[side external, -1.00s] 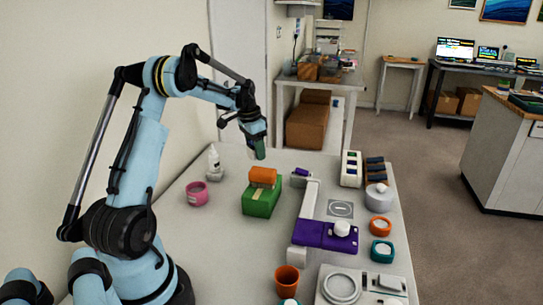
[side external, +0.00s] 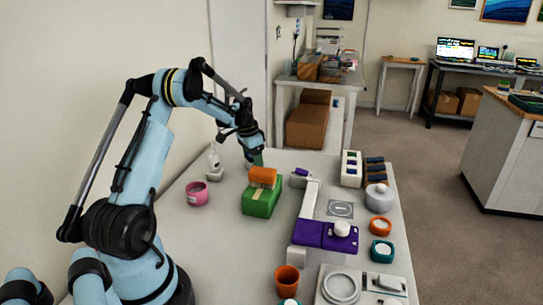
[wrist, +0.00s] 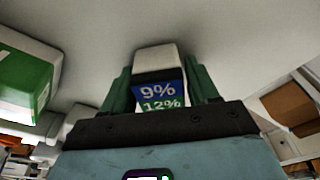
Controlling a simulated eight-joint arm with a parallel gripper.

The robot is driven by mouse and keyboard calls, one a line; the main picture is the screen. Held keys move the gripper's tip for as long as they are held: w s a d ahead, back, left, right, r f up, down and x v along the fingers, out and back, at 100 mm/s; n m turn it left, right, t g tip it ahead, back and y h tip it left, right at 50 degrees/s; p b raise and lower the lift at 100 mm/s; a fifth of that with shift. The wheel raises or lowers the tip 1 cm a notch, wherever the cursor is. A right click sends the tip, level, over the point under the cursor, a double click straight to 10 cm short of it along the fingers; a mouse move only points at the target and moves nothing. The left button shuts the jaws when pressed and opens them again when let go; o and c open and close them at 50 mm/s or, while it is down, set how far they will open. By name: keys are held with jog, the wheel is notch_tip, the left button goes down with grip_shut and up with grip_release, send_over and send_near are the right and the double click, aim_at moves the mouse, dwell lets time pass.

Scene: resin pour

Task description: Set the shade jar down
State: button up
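The shade jar (wrist: 158,62) shows in the wrist view as a small block with a white end and a blue and green label reading 9% and 12%. It is between the two green fingers of my gripper (wrist: 160,90), which look shut on it. In the side view my gripper (side external: 256,161) points down low over the far left of the table, just behind the orange piece (side external: 262,175) on the green box (side external: 262,200). The jar is mostly hidden there, and I cannot tell whether it touches the table.
A white bottle (side external: 214,163) and a pink cup (side external: 197,194) stand left of my gripper. A purple and white stand (side external: 318,235) is to the right, with a white rack (side external: 351,169) beyond. Orange and teal jars line the right edge. The back strip of table looks clear.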

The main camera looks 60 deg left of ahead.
aim_at(249, 157)
jog(key=shift+o, duration=1.2)
jog(key=shift+r, duration=0.1)
jog(key=r, duration=0.3)
jog(key=s+r, duration=0.1)
jog(key=r, duration=0.7)
jog(key=shift+s+r, duration=0.25)
jog(key=shift+s, duration=0.1)
jog(key=d+r+t+y, duration=0.1)
jog(key=d+r, duration=0.2)
jog(key=d, duration=0.7)
jog(key=d+r+t, duration=0.1)
jog(key=d+r, duration=0.2)
jog(key=d, duration=0.7)
jog(key=s+d+f+t, duration=0.1)
jog(key=s+d+f, duration=0.1)
jog(key=s+d, duration=0.2)
jog(key=s+d+f+t+h, duration=0.1)
jog(key=s+d, duration=0.4)
jog(key=d, duration=0.6)
jog(key=shift+f+t, duration=0.6)
jog(key=shift+t, duration=0.1)
